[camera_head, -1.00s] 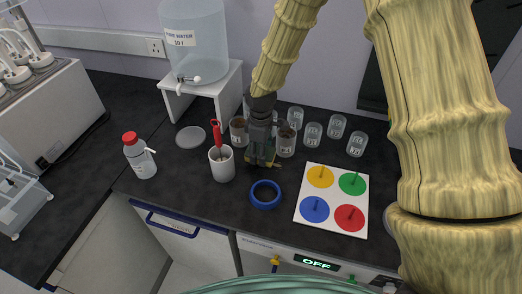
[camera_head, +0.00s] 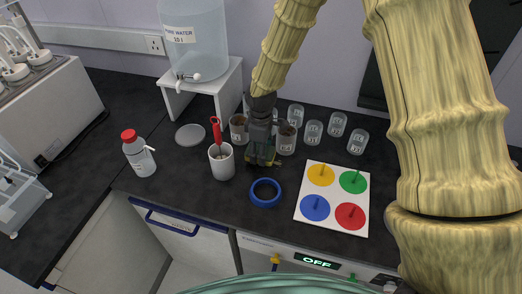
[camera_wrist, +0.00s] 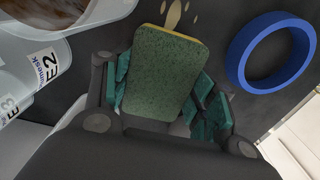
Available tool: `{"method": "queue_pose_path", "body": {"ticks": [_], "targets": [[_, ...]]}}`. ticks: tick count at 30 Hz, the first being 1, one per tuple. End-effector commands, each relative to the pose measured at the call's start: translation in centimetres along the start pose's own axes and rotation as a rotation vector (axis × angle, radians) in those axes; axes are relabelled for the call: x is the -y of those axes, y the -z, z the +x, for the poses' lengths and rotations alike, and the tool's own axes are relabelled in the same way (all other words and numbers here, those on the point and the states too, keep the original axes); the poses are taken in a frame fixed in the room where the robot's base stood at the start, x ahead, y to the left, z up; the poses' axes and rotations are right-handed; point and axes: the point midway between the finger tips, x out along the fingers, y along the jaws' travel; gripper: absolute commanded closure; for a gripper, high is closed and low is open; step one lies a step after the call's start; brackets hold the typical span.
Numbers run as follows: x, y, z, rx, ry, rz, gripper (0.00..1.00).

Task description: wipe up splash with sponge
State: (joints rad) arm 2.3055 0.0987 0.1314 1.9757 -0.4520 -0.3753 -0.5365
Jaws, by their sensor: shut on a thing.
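My gripper (camera_head: 262,158) is low over the dark worktop (camera_head: 215,202), between the white cup and the labelled beakers. In the wrist view its teal-padded fingers (camera_wrist: 165,95) are shut on a sponge (camera_wrist: 160,72), green on its broad face with a yellowish edge. The splash (camera_wrist: 174,14) is a beige patch with small drops on the worktop, just beyond the sponge's far edge at the top of the wrist view. The sponge may hide part of it. I cannot tell whether the sponge touches the worktop. In the head view the gripper mostly hides sponge and splash.
A blue ring (camera_head: 265,193) lies close by, with a board of coloured discs (camera_head: 333,198) to its right. A white cup (camera_head: 222,163) with a red-handled tool stands left of my gripper. Several glass beakers (camera_head: 313,132) stand behind and right. A red-capped bottle (camera_head: 138,155) stands left.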

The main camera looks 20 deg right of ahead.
Motion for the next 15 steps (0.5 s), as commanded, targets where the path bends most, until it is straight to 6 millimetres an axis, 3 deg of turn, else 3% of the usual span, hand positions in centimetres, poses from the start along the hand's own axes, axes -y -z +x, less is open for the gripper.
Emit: {"method": "queue_pose_path", "body": {"ticks": [15], "targets": [[-0.01,0.0,0.82,0.0,0.0,0.0,0.62]]}}
